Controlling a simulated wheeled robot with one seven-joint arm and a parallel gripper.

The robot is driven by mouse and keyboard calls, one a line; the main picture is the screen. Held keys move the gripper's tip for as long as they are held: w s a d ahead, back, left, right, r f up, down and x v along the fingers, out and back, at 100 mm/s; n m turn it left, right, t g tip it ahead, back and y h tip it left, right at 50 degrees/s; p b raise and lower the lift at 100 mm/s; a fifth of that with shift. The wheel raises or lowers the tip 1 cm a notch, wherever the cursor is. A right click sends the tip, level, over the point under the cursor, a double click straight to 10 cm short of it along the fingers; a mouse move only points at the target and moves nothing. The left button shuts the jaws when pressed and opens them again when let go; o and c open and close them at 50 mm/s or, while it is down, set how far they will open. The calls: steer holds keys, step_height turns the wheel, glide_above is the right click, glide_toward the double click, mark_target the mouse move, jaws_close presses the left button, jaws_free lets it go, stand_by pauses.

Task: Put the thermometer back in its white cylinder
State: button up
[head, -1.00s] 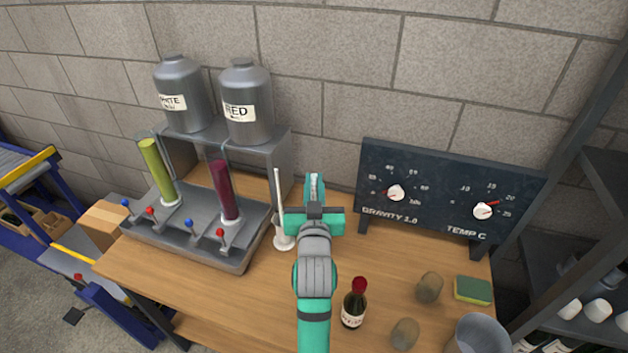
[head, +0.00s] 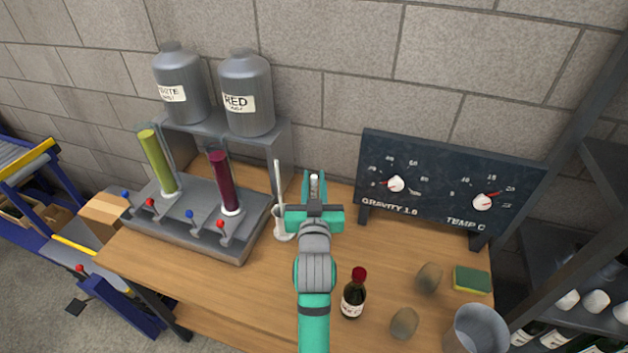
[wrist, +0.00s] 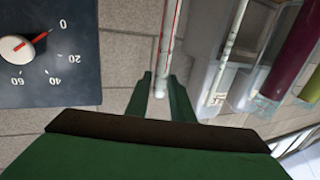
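The thermometer (wrist: 169,40), a pale tube with a red line, shows in the wrist view between the fingertips of my gripper (wrist: 160,84). My gripper is shut on it near one end, and the rest runs toward the picture's top edge. In the head view my gripper (head: 314,188) is above the bench, with a white tip between its fingers; my arm hides the rest. A small white cylinder (head: 284,232) stands on the bench just left of my gripper. A thin pale rod (head: 278,182) rises at it; its lower end is hard to make out.
A grey filler (head: 190,240) with two coloured tubes stands left. A dark dial panel (head: 440,170) stands right behind. A bottle (head: 353,297), two corks (head: 428,278), a sponge (head: 472,280) and a grey bucket (head: 477,335) occupy the front right.

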steer(key=shift+o, duration=1)
steer(key=s, duration=1.1)
steer(key=s+f+g, duration=0.1)
steer(key=s+f, duration=1.6)
steer(key=s, duration=0.9)
steer(key=s+f+g, duration=0.1)
steer(key=s+f, duration=0.1)
steer(key=s, duration=0.9)
steer(key=shift+g, duration=0.3)
